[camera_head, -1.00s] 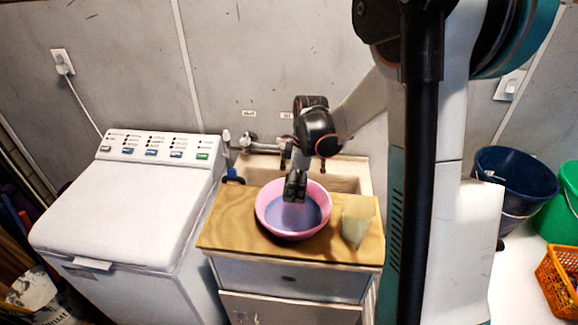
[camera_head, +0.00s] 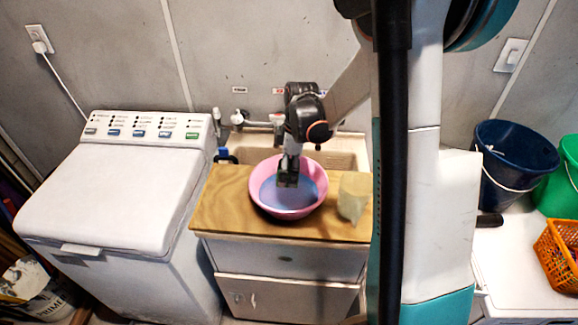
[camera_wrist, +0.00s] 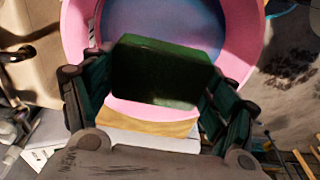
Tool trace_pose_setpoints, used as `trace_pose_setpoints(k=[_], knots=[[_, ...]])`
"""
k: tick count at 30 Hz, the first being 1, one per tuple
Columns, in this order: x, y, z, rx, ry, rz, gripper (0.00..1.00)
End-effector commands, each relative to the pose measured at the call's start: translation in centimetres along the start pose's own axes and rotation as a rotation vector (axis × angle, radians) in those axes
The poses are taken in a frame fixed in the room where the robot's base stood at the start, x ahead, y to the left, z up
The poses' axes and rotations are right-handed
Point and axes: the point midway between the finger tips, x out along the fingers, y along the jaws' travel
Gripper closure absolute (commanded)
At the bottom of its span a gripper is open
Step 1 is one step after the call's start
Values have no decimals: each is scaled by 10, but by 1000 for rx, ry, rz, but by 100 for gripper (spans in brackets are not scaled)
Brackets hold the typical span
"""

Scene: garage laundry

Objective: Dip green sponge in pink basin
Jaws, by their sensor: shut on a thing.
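The pink basin (camera_head: 263,204) sits on the wooden counter board and holds bluish liquid (camera_head: 291,197). It also shows in the wrist view (camera_wrist: 243,35). My gripper (camera_head: 287,180) points down over the middle of the basin, its tips within the rim's outline in the head view. In the wrist view it is shut on the dark green sponge (camera_wrist: 160,70), with one finger at each side. The sponge lies in front of the liquid there; I cannot tell whether it touches it. In the head view the sponge is hard to make out.
A pale translucent container (camera_head: 354,197) stands close to the basin's right on the wooden board (camera_head: 222,205). A sink (camera_head: 338,158) with taps is behind. A white washing machine (camera_head: 100,190) is at left. Blue (camera_head: 510,165) and green buckets (camera_head: 560,185) and an orange basket (camera_head: 560,250) are at right.

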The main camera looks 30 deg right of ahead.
Motion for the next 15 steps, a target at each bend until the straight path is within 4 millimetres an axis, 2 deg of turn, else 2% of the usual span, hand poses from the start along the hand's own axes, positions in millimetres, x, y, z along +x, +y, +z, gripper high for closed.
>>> trace_pose_setpoints(k=[15], knots=[[50,0,6,0,0,0,41]])
